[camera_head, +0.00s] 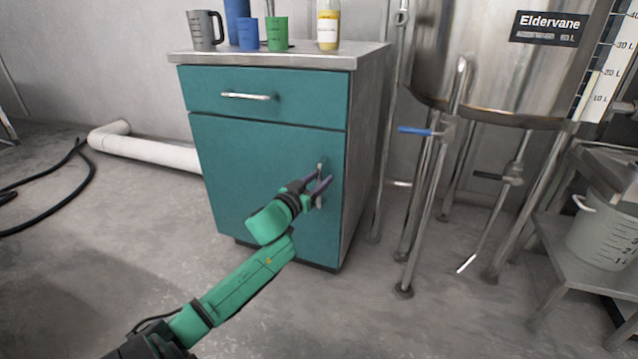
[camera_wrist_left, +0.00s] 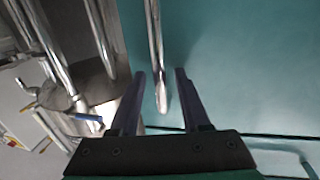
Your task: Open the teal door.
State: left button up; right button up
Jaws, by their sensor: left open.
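The teal door (camera_head: 240,165) is the large lower front of a cabinet and looks shut. Its upright metal handle (camera_head: 321,168) is near the door's right edge. My left gripper (camera_head: 325,181) is at the handle. In the left wrist view the handle (camera_wrist_left: 156,60) runs between the two open fingers of my left gripper (camera_wrist_left: 160,75), with a gap on each side. The teal door also fills the right of that view (camera_wrist_left: 245,60). The fingers partly cover the handle in the head view. My right gripper is not in view.
A teal drawer (camera_head: 290,97) with a horizontal handle is above the door. A grey jug (camera_head: 205,30), cups and a bottle (camera_head: 328,25) stand on the cabinet top. A steel tank (camera_head: 480,60) on legs stands to the right. The floor in front is clear.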

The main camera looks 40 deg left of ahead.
pick_arm(q)
grip_shut()
dwell(1.5)
